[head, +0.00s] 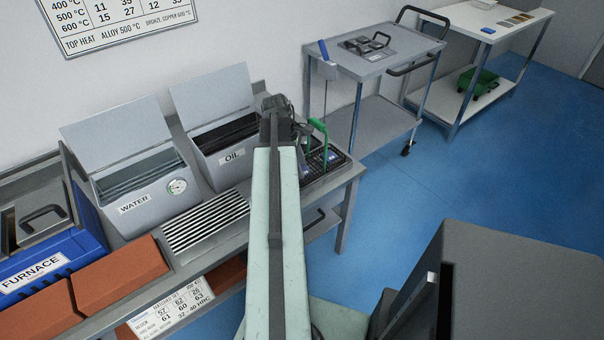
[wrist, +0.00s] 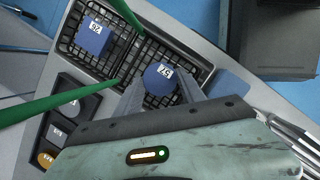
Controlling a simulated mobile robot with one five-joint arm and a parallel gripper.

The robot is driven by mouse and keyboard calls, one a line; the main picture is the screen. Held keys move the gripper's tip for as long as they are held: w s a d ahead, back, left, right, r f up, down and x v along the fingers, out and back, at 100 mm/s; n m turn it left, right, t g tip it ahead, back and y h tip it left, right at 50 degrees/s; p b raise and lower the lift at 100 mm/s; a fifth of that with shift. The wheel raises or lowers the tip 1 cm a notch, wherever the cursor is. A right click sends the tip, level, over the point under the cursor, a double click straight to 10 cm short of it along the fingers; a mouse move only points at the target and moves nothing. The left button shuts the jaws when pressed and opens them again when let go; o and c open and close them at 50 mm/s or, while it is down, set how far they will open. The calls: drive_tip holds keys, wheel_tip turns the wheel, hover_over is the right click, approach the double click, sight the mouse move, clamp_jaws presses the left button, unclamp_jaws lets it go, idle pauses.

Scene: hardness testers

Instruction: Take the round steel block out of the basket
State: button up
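The round steel block (wrist: 160,79), with a blue top marked 57, sits in the right compartment of the wire basket (wrist: 104,69) in the wrist view. A blue square block (wrist: 93,38) marked 26 lies in the left compartment. My gripper (wrist: 160,88) is open over the basket, its dark fingers on either side of the round block. I cannot tell whether they touch it. In the head view, the basket (head: 334,160) stands at the right end of the bench, partly hidden by my arm, with its green handle (head: 319,130) up.
Water tank (head: 129,192), oil tank (head: 224,148) and a ribbed rack (head: 206,221) stand left of the basket.

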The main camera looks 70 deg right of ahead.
clamp_jaws()
wheel_tip(320, 180, up, 10)
drive_tip(key=p, duration=1)
drive_tip(key=shift+r, duration=0.15)
